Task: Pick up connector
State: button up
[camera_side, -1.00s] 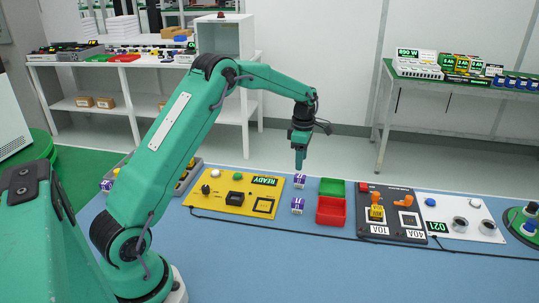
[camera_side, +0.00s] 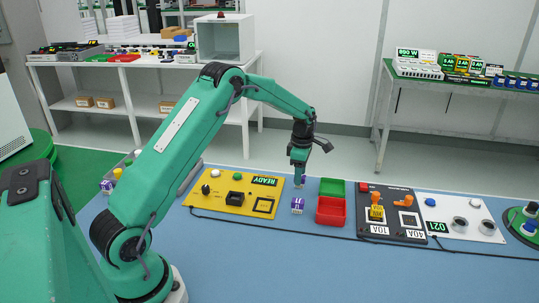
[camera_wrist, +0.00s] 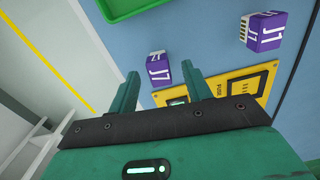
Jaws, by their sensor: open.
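A third purple block (camera_side: 106,187) is at the far left.
A yellow panel (camera_side: 214,199) marked READY lies left of the connectors. A green bin (camera_side: 332,187) and a red bin (camera_side: 331,211) stand close on the right. Farther right are a dark panel (camera_side: 379,226) and a white panel (camera_side: 461,229). A black cable crosses the table in front.

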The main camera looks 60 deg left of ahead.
jog(key=shift+f, duration=1.05)
jog(key=shift+c, duration=0.2)
jog(key=c, duration=1)
